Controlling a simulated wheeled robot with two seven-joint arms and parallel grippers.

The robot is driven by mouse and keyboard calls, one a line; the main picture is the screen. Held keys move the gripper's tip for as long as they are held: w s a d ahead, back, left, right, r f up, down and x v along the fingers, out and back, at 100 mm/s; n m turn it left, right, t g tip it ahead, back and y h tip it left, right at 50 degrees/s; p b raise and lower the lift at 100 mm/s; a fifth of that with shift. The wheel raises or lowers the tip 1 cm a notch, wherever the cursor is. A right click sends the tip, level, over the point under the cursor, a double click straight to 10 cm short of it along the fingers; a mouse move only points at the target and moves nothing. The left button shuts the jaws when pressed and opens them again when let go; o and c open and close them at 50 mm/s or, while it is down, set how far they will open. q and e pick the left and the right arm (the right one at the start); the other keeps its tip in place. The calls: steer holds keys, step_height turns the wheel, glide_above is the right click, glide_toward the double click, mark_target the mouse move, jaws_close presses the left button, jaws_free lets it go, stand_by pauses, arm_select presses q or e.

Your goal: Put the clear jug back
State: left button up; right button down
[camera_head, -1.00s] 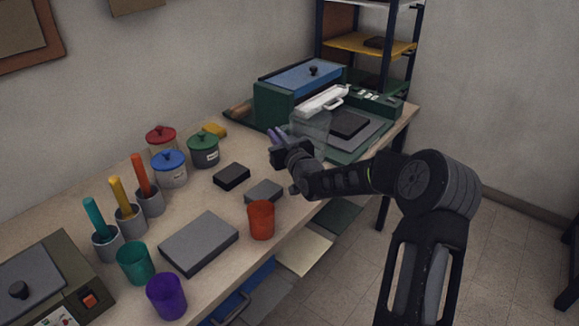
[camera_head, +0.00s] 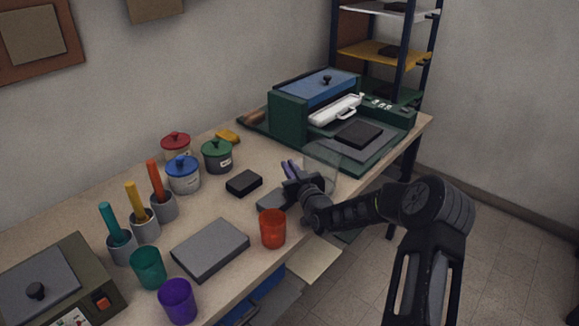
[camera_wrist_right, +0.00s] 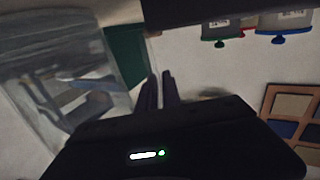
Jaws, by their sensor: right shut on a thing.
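The clear jug (camera_head: 323,163) is see-through and shows faintly near the table's right front edge, in front of the green press. My right gripper (camera_head: 290,169) is at its left side, shut on it. The grip point on the jug is hard to make out. In the right wrist view the jug (camera_wrist_right: 70,75) fills the left side, beside my nearly closed fingers (camera_wrist_right: 160,88). I cannot tell whether its base touches the table. My left gripper is not in view.
A green press (camera_head: 290,118) with a blue lid stands behind. An orange-red cup (camera_head: 272,228), a grey block (camera_head: 210,248) and a black block (camera_head: 244,183) are nearby. Lidded jars, including a blue-lidded one (camera_head: 183,176), stand at the back. A shelf rack (camera_head: 385,55) is beyond.

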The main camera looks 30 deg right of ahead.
steer(key=c, duration=1.5)
jaws_free()
steer(key=shift+c, duration=0.2)
steer(key=shift+s, duration=0.1)
steer(key=shift+s+a, duration=0.1)
steer(key=shift+s, duration=0.3)
steer(key=s+a+b, duration=0.2)
steer(key=s, duration=0.9)
steer(key=shift+r, duration=0.1)
